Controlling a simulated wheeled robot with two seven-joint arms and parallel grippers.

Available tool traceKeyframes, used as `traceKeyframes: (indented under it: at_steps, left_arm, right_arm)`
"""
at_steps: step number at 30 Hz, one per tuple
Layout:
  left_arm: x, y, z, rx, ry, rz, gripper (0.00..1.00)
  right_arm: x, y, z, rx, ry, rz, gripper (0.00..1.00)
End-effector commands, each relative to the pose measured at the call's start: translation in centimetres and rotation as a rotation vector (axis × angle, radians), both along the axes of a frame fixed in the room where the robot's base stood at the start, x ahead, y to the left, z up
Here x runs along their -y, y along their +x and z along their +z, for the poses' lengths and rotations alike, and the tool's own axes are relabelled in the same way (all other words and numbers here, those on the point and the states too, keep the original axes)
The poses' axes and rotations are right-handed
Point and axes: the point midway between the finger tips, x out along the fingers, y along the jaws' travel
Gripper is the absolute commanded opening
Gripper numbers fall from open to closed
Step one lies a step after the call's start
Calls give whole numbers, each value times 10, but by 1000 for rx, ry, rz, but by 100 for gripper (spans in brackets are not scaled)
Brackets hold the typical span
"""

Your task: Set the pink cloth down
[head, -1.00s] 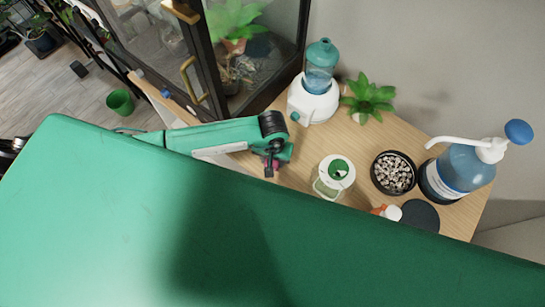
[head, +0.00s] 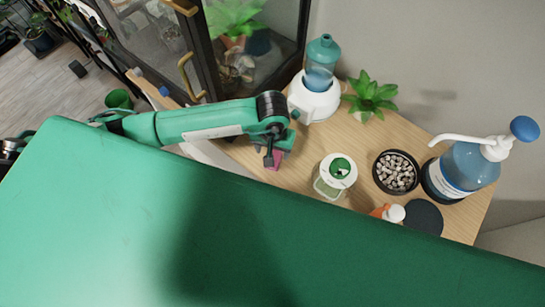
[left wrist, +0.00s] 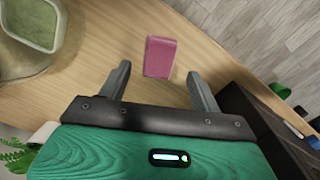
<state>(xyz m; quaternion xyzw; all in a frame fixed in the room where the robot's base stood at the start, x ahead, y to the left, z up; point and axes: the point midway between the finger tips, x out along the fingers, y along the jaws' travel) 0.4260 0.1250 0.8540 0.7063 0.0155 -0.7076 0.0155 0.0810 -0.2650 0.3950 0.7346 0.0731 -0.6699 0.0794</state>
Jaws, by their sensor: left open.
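The pink cloth (left wrist: 160,57) is a small folded rectangle lying on the wooden table top. In the left wrist view it shows just beyond and between my left fingertips (left wrist: 160,80), which are spread apart and not touching it. In the head view my left gripper (head: 271,155) is over the table, and part of the pink cloth (head: 276,162) shows just below it. The rest of the cloth is hidden there by the gripper. My right gripper is not in view.
Beyond are a bowl of pebbles (head: 396,172), a blue pump bottle (head: 462,170), a white humidifier with blue tank (head: 315,95) and a small plant (head: 369,95). A glass terrarium (head: 258,50) stands behind.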

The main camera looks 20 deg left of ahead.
Motion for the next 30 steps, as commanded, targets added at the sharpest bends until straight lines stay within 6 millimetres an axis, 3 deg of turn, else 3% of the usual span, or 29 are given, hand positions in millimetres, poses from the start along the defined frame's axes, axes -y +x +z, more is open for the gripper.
traceKeyframes:
  at_steps: [6,12,30]
  left_arm:
    - [0,1,38,4,0,-1,65]
    - [0,0,57,1,0,0,65]
    - [0,0,61,0,-1,0,65]
  right_arm:
    - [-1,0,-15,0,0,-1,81]
    - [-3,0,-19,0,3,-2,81]
    - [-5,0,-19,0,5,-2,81]
